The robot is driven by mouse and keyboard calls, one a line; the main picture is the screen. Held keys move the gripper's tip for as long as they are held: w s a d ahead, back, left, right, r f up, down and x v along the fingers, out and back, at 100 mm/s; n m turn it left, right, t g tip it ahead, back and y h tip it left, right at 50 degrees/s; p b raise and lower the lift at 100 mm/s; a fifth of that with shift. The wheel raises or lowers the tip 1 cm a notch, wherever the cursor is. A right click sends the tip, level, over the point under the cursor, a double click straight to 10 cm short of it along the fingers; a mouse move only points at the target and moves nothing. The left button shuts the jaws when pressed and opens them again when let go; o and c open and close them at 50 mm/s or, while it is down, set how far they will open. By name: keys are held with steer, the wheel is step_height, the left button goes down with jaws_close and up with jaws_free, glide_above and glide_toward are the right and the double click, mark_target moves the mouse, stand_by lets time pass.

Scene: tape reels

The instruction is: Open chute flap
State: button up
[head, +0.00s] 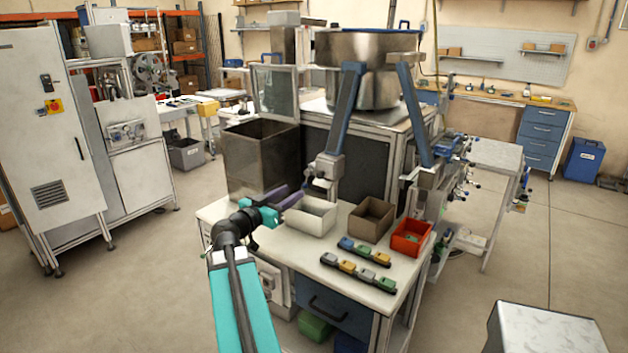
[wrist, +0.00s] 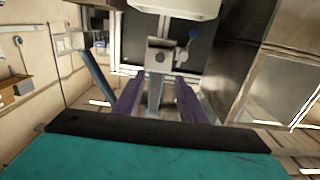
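A blue sloping chute (head: 343,110) comes down from the steel bowl and ends in a grey end piece (head: 330,166) above a white bin. My gripper (head: 297,194) is left of the chute end, above the bench. In the wrist view its two purple fingers (wrist: 158,82) are apart, with nothing held between them, pointing toward the plate.
A white bin (head: 311,216), a brown bin (head: 371,222) and a red bin (head: 411,238) stand on the bench. Several coloured blocks (head: 358,268) lie in front. A dark metal box (head: 258,160) stands behind my gripper. A second blue beam (head: 415,115) is further right.

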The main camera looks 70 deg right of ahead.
mark_target(318, 176)
steer(key=shift+d, duration=0.1)
steer(key=p+x, duration=0.5)
steer(key=x, duration=0.7)
steer(key=shift+d, duration=0.1)
steer(key=shift+s+d, duration=0.2)
steer(key=shift+d, duration=0.5)
